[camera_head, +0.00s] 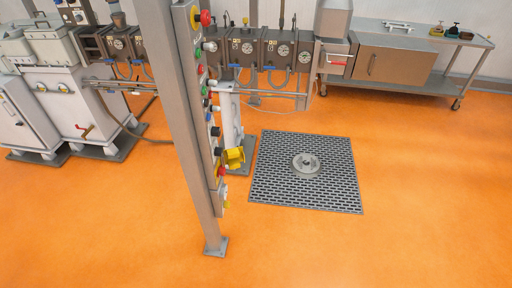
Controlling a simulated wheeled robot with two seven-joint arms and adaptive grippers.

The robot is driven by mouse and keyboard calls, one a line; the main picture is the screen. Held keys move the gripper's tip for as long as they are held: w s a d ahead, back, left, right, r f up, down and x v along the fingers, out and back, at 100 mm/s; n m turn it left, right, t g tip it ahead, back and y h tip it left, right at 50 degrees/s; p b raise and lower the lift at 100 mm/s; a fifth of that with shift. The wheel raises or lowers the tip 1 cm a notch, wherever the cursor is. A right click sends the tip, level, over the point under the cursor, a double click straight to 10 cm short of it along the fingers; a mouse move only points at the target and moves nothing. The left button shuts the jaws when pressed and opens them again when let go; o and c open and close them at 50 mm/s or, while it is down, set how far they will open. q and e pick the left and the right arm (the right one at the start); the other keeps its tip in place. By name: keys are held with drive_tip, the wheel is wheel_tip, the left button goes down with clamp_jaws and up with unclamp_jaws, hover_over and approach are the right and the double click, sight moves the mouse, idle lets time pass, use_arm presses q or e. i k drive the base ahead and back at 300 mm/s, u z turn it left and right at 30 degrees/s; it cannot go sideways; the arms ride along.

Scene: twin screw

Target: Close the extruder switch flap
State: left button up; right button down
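A tall grey post holds a narrow control panel (196,75) that is seen almost edge-on, facing right. Near its lower end a yellow flap-like part (235,157) sticks out to the right, away from the panel face; it looks open. A red knob (221,172) sits just below it. The flap's hinge and the switch behind it are too small to make out. Neither of my grippers shows in the head view.
The post stands on a foot plate (216,246) on the orange floor. A dark floor grate (262,190) lies to the right. Behind are the extruder machine (270,48) and a steel cart (478,42). The floor in front and at right is clear.

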sight(232, 157)
drive_tip(key=z, duration=0.8)
drive_tip(key=i, duration=1.4)
drive_tip(key=u, duration=0.85)
drive_tip(key=i, duration=0.7)
drive_tip(key=u, duration=0.75)
